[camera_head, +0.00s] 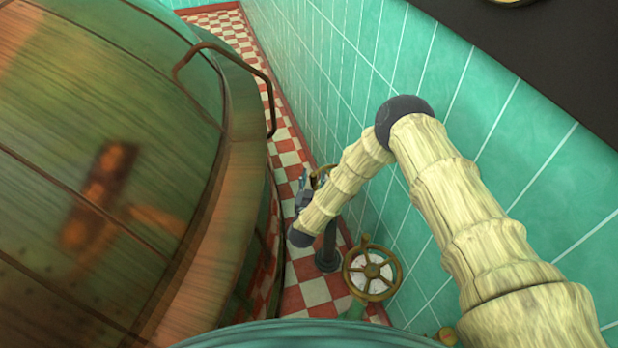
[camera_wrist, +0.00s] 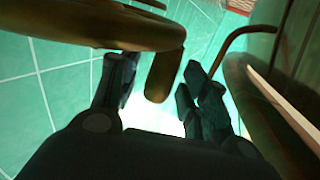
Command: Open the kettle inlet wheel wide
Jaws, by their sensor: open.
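A brass wheel (camera_head: 322,174) on a dark post (camera_head: 328,250) stands by the tiled wall, mostly hidden behind my arm. My gripper (camera_head: 304,195) is beside it, small and partly covered by my forearm. In the wrist view my gripper (camera_wrist: 156,74) is open, one finger on each side of a curved brass piece that looks like the wheel's rim (camera_wrist: 120,28). I cannot tell whether the fingers touch it. A second brass spoked wheel (camera_head: 391,282) with a pale face stands nearer. The frames do not show which wheel is the inlet.
A large copper kettle (camera_head: 120,170) fills the left, with a bent rail handle (camera_head: 235,52) on its side. It is close to the right finger in the wrist view (camera_wrist: 262,100). A green tiled wall (camera_head: 330,70) bounds the narrow red-and-white checkered aisle (camera_head: 292,160).

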